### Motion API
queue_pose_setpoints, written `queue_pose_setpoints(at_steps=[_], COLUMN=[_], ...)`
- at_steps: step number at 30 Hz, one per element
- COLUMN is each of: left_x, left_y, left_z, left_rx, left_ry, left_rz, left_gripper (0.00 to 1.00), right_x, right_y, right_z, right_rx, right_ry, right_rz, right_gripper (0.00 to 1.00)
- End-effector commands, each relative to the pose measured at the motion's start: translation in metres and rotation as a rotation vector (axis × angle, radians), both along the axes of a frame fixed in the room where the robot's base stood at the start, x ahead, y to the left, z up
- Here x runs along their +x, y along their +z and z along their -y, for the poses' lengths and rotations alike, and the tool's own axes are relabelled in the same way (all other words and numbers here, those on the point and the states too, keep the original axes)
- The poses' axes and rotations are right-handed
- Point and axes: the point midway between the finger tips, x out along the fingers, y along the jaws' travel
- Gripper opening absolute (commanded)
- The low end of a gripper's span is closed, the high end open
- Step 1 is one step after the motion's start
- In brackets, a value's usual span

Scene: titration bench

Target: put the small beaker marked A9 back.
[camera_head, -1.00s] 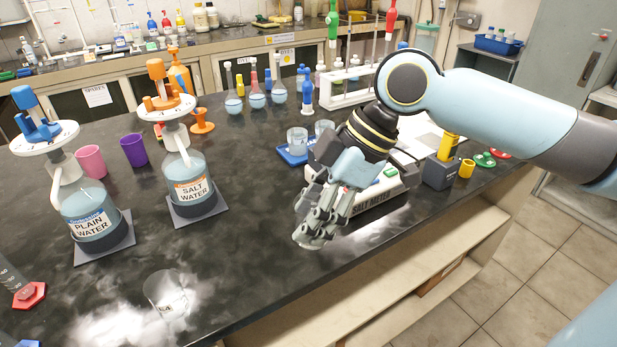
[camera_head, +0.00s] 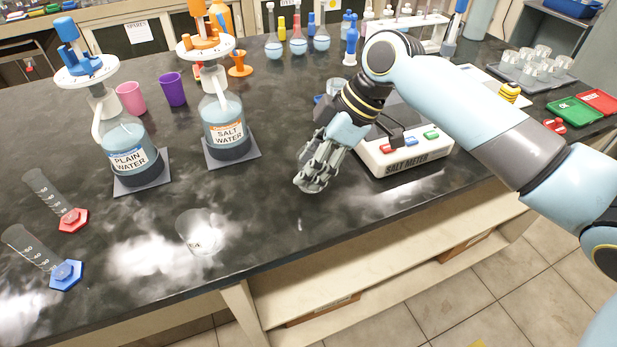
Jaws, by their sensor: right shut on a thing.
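My right gripper (camera_head: 312,182) is low over the bench, left of the salt meter. It is shut on a small clear glass beaker, which is mostly hidden by the fingers. No marking on it can be read. Another clear glass beaker (camera_head: 200,232) stands alone near the front edge of the bench, with a dark mark too small to read surely. More small beakers stand on a grey tray (camera_head: 520,75) at the back right. A beaker (camera_head: 336,87) shows partly behind my right arm, by a blue tray. My left gripper is not in view.
The salt meter (camera_head: 410,150) stands right of my gripper. Plain water (camera_head: 128,155) and salt water (camera_head: 224,130) bottles stand to the left. Bare bench (camera_head: 270,215) lies between the front beaker and my gripper.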

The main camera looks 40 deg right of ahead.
Motion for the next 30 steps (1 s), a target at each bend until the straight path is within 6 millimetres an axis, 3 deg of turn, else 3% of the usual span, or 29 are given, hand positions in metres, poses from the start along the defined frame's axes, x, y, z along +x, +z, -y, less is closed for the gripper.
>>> queue_pose_setpoints(at_steps=[4,12,23,24,30], left_x=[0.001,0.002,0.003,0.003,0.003], left_y=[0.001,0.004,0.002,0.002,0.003], left_z=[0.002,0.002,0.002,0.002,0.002], left_rx=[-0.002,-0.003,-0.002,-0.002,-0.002], left_ry=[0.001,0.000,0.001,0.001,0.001], left_rz=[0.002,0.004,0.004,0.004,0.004], left_gripper=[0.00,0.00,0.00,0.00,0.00], right_x=[0.006,0.006,0.006,0.006,0.006], right_y=[-0.008,-0.042,-0.047,-0.048,-0.047], right_z=[-0.002,-0.002,-0.002,-0.002,-0.002], right_rx=[0.002,0.001,0.000,0.000,0.000], right_ry=[0.001,0.000,0.000,0.000,0.000], right_rz=[-0.003,-0.002,-0.001,-0.001,-0.001], right_gripper=[0.09,0.09,0.09,0.48,0.70])
